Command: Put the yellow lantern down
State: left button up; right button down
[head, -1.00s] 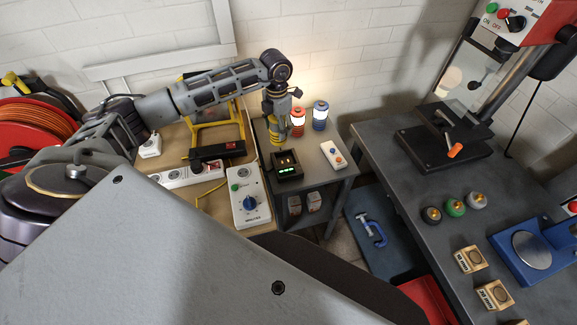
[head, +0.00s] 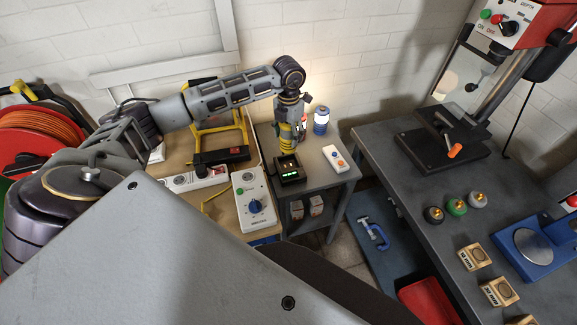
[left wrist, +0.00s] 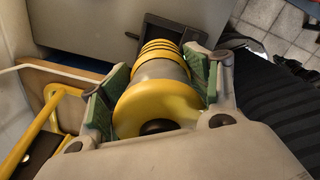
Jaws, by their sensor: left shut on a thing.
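The yellow lantern (head: 286,139) hangs upright below my left gripper (head: 292,112), over the small grey table. In the left wrist view the gripper (left wrist: 158,88) is shut on the lantern (left wrist: 160,100), its green pads on both sides of the grey and yellow body. A black dock (head: 291,178) with green lights is right below the lantern; its dark edge also shows behind the lantern in the left wrist view. The lantern's lower end overlaps the dock's back left part, and I cannot tell whether it touches. My right gripper is not in view.
A blue lantern (head: 321,120) stands at the table's back; a red one is mostly hidden by my gripper. A white box with buttons (head: 334,158) lies right of the dock. A white controller (head: 253,199) and a power strip (head: 196,178) lie on the wooden bench at left.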

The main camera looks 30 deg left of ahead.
aim_at(288, 146)
pick_arm(q)
jog(key=shift+s, duration=0.1)
dwell(0.3)
jog(key=shift+f, duration=0.5)
notch_tip(288, 146, down, 4)
jog(key=shift+f+p, duration=0.1)
jog(key=shift+p, duration=0.45)
jog(key=shift+f, duration=0.5)
